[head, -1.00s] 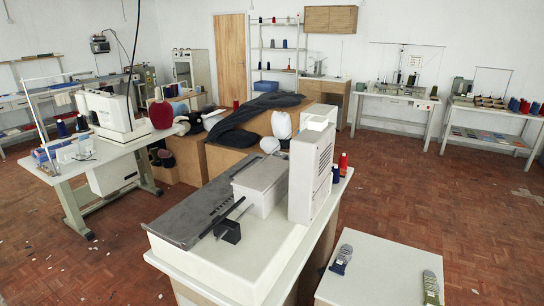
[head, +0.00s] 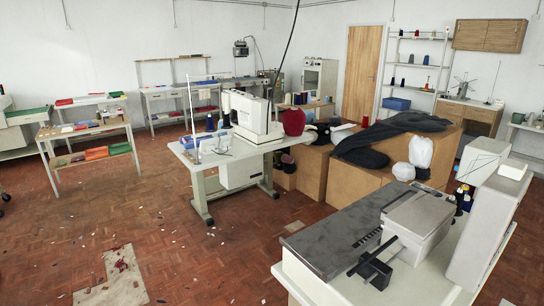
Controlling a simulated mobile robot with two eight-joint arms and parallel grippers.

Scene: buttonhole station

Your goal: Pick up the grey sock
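No grey sock can be made out in the head view now. Neither of my grippers shows in this view. A dark grey heap of fabric (head: 400,126) lies over the brown boxes in the middle right, and a smaller dark piece (head: 366,158) lies in front of it. I cannot tell whether any sock is among them.
A grey and white machine (head: 340,235) on a worktable fills the lower right. A white sewing table (head: 228,156) stands mid-view, beside brown boxes (head: 355,190). A shelf table (head: 90,135) stands at the left. The brick-red floor (head: 150,210) is open at left, with scattered scraps.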

